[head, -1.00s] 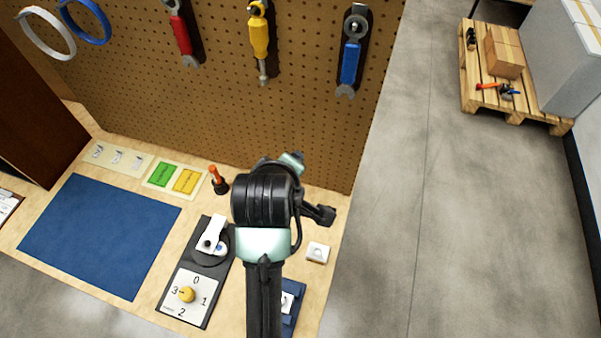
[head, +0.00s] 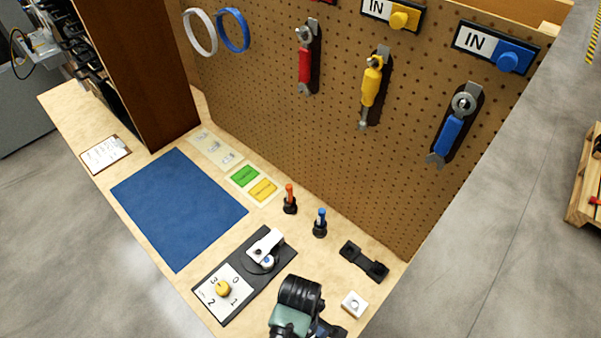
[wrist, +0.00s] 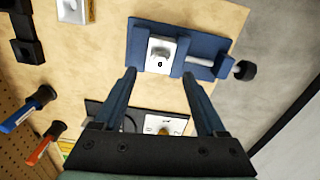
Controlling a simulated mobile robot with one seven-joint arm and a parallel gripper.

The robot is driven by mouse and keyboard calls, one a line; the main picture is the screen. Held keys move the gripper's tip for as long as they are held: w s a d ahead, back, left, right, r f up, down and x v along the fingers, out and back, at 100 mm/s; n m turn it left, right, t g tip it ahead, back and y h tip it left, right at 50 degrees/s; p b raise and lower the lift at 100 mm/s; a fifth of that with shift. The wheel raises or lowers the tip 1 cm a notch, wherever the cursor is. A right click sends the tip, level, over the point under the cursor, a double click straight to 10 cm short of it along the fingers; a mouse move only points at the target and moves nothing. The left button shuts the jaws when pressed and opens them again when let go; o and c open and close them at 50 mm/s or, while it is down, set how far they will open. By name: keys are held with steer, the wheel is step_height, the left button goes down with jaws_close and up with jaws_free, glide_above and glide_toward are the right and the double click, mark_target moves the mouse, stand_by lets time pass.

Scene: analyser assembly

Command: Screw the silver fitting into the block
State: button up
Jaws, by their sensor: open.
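In the wrist view a pale block (wrist: 153,60) with a small dark hole sits in a blue vise (wrist: 143,32) with a silver screw rod and black knob. My gripper (wrist: 159,75) is open and empty, its fingertips on either side of the block's near edge in the picture; I cannot tell the height between them. In the head view my wrist covers the vise. A small white square piece (head: 354,304) with a round grey centre lies at the bench's right end; it also shows at the wrist view's top edge (wrist: 73,10). I cannot clearly make out a separate silver fitting.
A black bracket (head: 363,261), an orange-handled tool (head: 290,199) and a blue-handled tool (head: 320,223) stand near the pegboard. A dial panel (head: 241,274) with a white clamp (head: 265,246) lies left of my wrist. The blue mat (head: 178,208) is clear.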

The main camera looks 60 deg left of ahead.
steer(key=shift+f, duration=2.75)
jaws_close()
steer(key=shift+w+m, duration=0.1)
steer(key=shift+m, duration=1.9)
steer(key=shift+m, duration=1.1)
steer(key=shift+w+m+p, duration=0.1)
steer(key=shift+m+p, duration=0.2)
steer(key=shift+m, duration=0.6)
